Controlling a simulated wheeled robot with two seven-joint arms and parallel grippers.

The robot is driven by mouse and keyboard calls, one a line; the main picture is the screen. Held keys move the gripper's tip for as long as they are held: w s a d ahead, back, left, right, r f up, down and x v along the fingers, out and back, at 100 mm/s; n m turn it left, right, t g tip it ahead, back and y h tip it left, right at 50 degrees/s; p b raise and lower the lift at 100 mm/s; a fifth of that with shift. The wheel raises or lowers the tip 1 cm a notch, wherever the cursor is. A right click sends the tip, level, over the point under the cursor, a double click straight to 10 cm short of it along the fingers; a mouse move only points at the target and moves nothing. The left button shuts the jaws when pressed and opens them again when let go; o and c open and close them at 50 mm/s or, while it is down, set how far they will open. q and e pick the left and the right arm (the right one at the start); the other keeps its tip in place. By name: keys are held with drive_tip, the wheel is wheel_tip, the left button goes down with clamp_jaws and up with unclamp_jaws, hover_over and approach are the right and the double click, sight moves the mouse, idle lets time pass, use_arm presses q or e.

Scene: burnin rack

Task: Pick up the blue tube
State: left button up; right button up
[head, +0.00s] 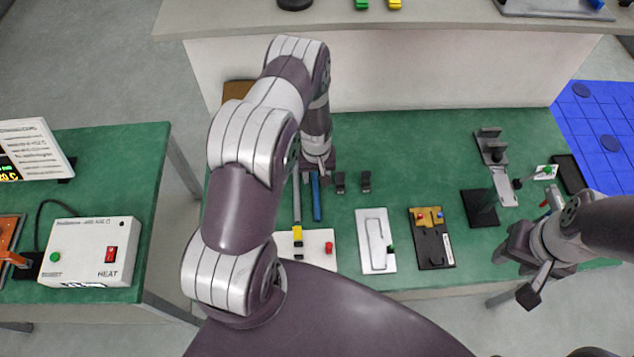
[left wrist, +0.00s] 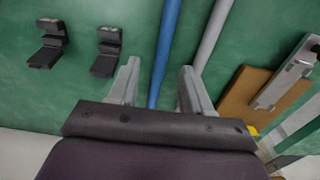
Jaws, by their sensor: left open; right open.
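The blue tube (head: 317,198) lies lengthwise on the green bench, just in front of my left gripper (head: 318,174). My right gripper (head: 518,273) is open and empty at the bench's front right.
Two dark clips (head: 352,182) stand right of the blue tube. A white plate with a red button (head: 322,248), a white latch plate (head: 375,240) and a black plate with coloured knobs (head: 432,240) line the front. A HEAT box (head: 88,250) stands on the left bench.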

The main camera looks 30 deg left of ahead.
sight(316, 184)
use_arm(q)
wheel_tip(316, 184, down, 4)
drive_tip(key=shift+a+f+p, duration=0.1)
drive_tip(key=shift+a+p, duration=0.05)
drive_tip(key=shift+p, duration=0.3)
clamp_jaws()
drive_tip(key=shift+r, duration=0.25)
